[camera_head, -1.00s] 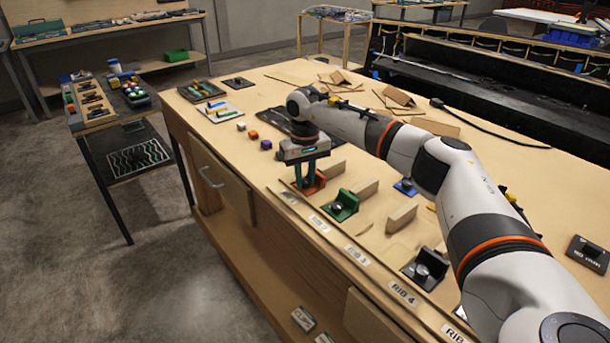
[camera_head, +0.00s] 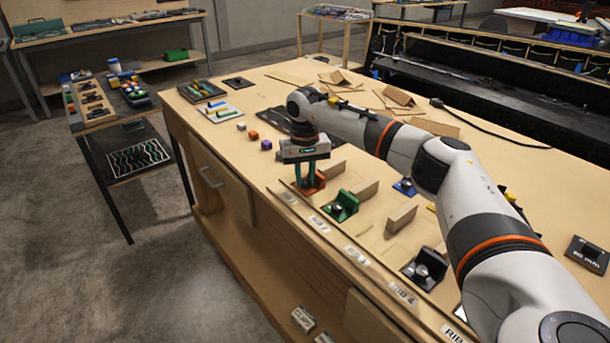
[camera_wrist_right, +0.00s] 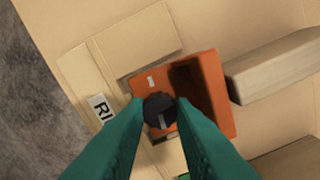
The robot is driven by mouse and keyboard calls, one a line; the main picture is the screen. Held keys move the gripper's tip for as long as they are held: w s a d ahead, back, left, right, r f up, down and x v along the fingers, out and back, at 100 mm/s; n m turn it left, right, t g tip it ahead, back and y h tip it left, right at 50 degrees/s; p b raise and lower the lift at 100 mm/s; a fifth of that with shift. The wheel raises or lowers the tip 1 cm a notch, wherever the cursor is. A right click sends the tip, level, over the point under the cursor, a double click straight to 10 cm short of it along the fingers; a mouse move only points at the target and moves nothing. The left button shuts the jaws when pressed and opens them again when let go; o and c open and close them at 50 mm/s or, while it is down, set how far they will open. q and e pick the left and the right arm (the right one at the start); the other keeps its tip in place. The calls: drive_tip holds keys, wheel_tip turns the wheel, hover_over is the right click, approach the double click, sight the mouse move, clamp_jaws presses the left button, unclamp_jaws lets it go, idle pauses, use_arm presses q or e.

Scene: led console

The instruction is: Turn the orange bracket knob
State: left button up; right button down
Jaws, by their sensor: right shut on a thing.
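The orange bracket (camera_head: 318,181) sits near the front left edge of the table, partly hidden behind my right gripper in the head view. It shows from above in the right wrist view (camera_wrist_right: 215,90). Its knob (camera_wrist_right: 159,110) is round and black with a pale mark pointing toward the bottom of the picture. My right gripper (camera_head: 308,183) points down at the bracket. Its teal fingers (camera_wrist_right: 162,116) are shut on the knob, one on each side. My left gripper is not in view.
A green bracket (camera_head: 341,206) and a black bracket (camera_head: 425,268) stand along the same edge, with wooden blocks (camera_head: 401,218) behind them. A wooden block (camera_wrist_right: 275,68) lies close beside the orange bracket. Small cubes (camera_head: 266,145) lie further left.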

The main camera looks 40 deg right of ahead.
drive_tip(key=m, duration=0.4)
drive_tip(key=shift+p, duration=0.35)
drive_tip(key=m, duration=0.4)
drive_tip(key=shift+m+p, duration=0.35)
drive_tip(key=shift+m, duration=0.05)
drive_tip(key=m, duration=0.4)
drive_tip(key=shift+m+p, duration=0.3)
drive_tip(key=m, duration=0.4)
drive_tip(key=shift+r+p, duration=0.1)
drive_tip(key=shift+p, duration=0.2)
drive_tip(key=m, duration=0.4)
drive_tip(key=shift+w+p, duration=0.1)
drive_tip(key=shift+p, duration=0.2)
drive_tip(key=m, duration=0.5)
drive_tip(key=shift+r+p, duration=0.15)
drive_tip(key=shift+p, duration=0.2)
drive_tip(key=m, duration=0.3)
drive_tip(key=shift+m+p, duration=0.35)
drive_tip(key=shift+m, duration=0.85)
drive_tip(key=shift+m+p, duration=0.35)
drive_tip(key=shift+m, duration=0.95)
